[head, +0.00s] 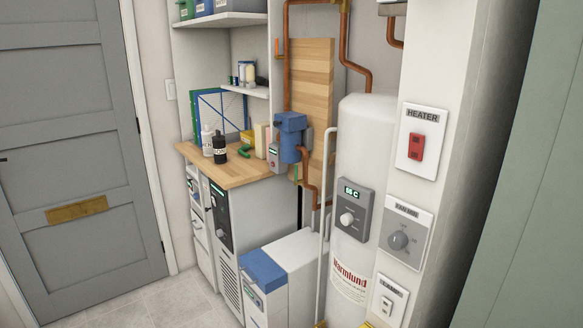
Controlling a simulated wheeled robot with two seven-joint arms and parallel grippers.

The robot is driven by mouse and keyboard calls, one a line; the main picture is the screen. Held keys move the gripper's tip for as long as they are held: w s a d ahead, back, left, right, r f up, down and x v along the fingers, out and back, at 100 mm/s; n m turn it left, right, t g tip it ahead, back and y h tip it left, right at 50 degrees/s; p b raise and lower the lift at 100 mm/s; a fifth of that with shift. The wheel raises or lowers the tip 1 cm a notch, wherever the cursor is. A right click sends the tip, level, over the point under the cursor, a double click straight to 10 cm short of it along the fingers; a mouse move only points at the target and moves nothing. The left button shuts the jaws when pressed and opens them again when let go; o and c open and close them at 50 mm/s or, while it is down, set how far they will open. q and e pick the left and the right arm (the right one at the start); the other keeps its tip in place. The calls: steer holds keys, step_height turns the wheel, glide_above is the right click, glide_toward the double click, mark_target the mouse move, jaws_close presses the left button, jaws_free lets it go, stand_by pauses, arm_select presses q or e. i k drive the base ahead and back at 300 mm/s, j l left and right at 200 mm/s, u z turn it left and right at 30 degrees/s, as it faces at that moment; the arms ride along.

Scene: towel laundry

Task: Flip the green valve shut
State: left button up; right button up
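A small green part (293,183) shows on the copper pipework (313,190) just below the blue pump unit (290,137). It looks like a valve handle, but it is too small and partly hidden to tell its exact position. A dark green curved object (244,151) lies on the wooden counter to the left of the pump; I cannot tell what it is. Neither of my grippers is in view.
A white water tank (362,135) with a dial panel (353,208) stands right of the pipes. A white, blue-topped box (285,270) stands on the floor below the pump. The wooden counter (228,174) holds bottles. Tiled floor (165,302) is clear before the grey door (70,135).

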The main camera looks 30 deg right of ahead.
mark_target(296, 181)
steer(key=i+z, duration=0.4)
steer(key=i, duration=0.2)
steer(key=i+z, duration=0.4)
steer(key=i, duration=0.2)
steer(key=z, duration=0.5)
steer(key=i+j+u, duration=0.1)
steer(key=j+u, duration=0.25)
steer(key=j, duration=0.1)
